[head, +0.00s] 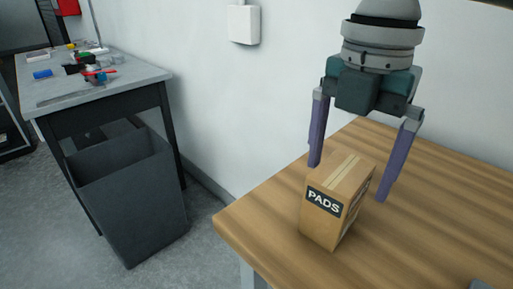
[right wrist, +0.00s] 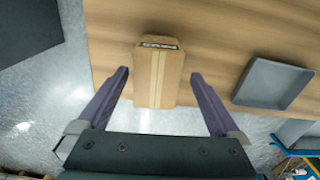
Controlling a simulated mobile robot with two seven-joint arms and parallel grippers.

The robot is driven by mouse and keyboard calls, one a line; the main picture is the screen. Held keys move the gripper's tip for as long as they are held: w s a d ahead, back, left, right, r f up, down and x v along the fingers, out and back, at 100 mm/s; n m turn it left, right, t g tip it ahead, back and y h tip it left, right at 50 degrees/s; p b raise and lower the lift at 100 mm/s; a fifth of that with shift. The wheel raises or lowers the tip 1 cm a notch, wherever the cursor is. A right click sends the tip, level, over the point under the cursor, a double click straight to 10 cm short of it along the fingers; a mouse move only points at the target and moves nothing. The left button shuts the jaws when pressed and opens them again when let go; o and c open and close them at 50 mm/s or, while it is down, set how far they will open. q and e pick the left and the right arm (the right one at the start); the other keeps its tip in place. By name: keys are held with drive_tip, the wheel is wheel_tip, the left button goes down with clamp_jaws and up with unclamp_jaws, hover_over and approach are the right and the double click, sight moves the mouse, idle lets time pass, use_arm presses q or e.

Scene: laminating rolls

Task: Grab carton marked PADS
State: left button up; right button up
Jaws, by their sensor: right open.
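The carton marked PADS (head: 338,203) is a small brown box with a dark label and a pale tape strip. It stands upright near the corner of the wooden table (head: 440,215). My right gripper (head: 349,183) is open above the carton, with its purple fingers apart on either side and a little behind it in the head view. In the right wrist view the carton (right wrist: 158,77) lies between and just beyond the fingertips of the right gripper (right wrist: 160,77). I see no contact between fingers and carton. My left gripper is not in view.
A grey tray (right wrist: 272,83) sits on the table beside the carton in the right wrist view. A dark bin (head: 130,195) stands on the floor by a grey workbench (head: 130,80) with tools. The white wall (head: 225,110) runs behind the table.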

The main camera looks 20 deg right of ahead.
drive_tip(key=f, duration=0.6)
drive_tip(key=shift+a+b, duration=0.3)
drive_tip(key=shift+b, duration=0.1)
drive_tip(key=shift+c, duration=0.2)
clamp_jaws()
